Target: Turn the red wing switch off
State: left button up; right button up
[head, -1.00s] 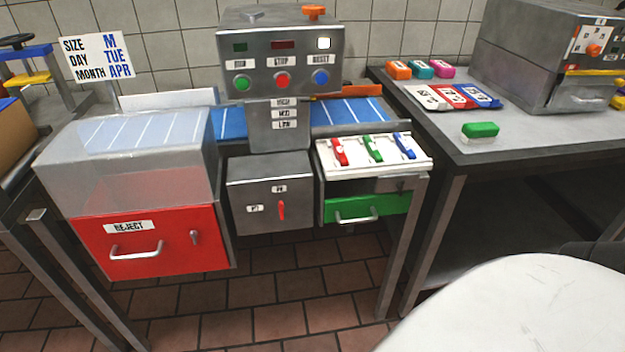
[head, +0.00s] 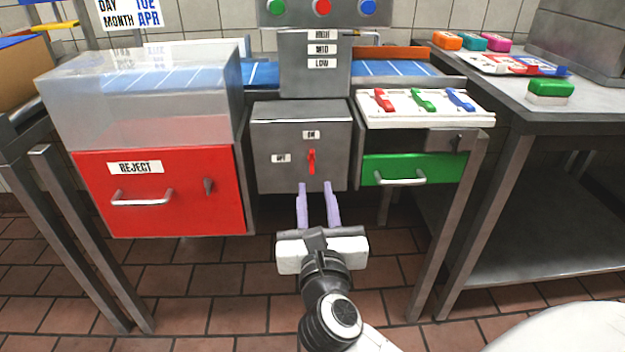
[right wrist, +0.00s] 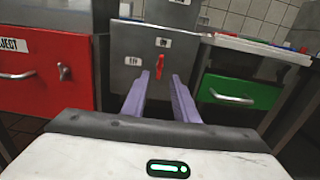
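The red wing switch (head: 311,161) is on the front of a grey metal box (head: 265,155) under the middle of the machine. Its handle stands about upright, under an ON label (head: 311,134); a second label (head: 281,158), likely OFF, is to its left. The switch also shows in the right wrist view (right wrist: 160,66). My right gripper (head: 317,187) has two purple fingers spread apart with nothing between them. It is just below and in front of the switch, apart from it. My left gripper is not in view.
A red REJECT drawer (head: 160,215) is on the left and a green drawer (head: 440,168) with a protruding handle on the right. A white tray (head: 470,117) with red, green and blue handles is above the green drawer.

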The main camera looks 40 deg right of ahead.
aim_at(312, 162)
jog(key=b+x, duration=0.1)
jog(key=x, duration=0.9)
jog(key=shift+w+d+f, duration=0.1)
jog(key=shift+d+f, duration=0.05)
jog(key=shift+f, duration=0.05)
grip_shut()
